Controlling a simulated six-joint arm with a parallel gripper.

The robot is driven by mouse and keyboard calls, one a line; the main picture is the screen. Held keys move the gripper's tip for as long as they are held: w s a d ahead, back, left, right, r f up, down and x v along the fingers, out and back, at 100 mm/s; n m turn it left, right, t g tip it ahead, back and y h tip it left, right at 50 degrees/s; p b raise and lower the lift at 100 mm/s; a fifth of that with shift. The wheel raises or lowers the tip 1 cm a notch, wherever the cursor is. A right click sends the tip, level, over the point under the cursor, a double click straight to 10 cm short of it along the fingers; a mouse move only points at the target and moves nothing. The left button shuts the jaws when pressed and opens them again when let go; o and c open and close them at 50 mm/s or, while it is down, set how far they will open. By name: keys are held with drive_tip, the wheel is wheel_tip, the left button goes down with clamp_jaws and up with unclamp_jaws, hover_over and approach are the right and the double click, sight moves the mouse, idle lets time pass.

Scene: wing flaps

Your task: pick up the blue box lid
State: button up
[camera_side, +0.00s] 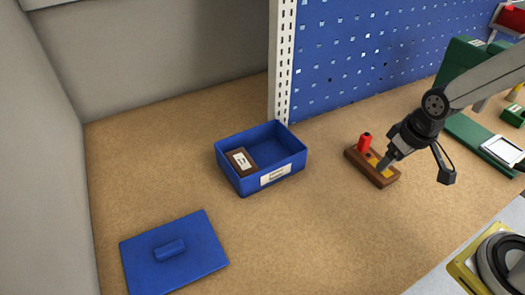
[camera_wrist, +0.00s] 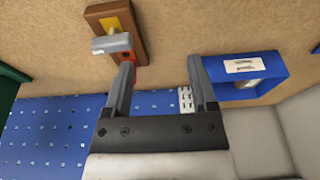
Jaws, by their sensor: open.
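The blue box lid (camera_side: 200,263) lies flat on the brown tabletop at the lower left of the side view, with its raised handle (camera_side: 169,249) on top. My gripper (camera_side: 385,161) is far to the right of the lid, over or close by a small wooden block. In the wrist view my gripper (camera_wrist: 160,62) has its two fingers apart with nothing held between them. The open blue box (camera_side: 231,178) stands between the lid and my gripper, and part of it shows in the wrist view (camera_wrist: 222,94).
A brown labelled block (camera_side: 241,161) is inside the box. The wooden block (camera_side: 388,181) bears a red cylinder (camera_side: 364,142) and a yellow part. A blue pegboard (camera_side: 370,45) stands behind. A grey wall (camera_side: 60,130) is left of the lid. Bare tabletop surrounds the box.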

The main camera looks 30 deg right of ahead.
drive_tip(key=w+a+n+y, duration=0.2)
drive_tip(key=w+a+n, duration=0.3)
drive_tip(key=w+a, duration=0.4)
drive_tip(key=n+g+y, duration=0.3)
drive_tip(key=n+y, duration=0.1)
drive_tip(key=n, duration=0.8)
approach(170, 248)
drive_tip(key=shift+x, duration=0.8)
drive_tip(key=shift+s+a+n, duration=0.15)
drive_tip(key=shift+s+n, duration=0.05)
drive_tip(key=shift+n, duration=0.1)
drive_tip(key=shift+x, duration=1.3)
drive_tip(key=shift+w+f, duration=0.1)
drive_tip(key=shift+f, duration=0.05)
drive_tip(key=shift+x, duration=2.45)
drive_tip(key=shift+w, duration=0.15)
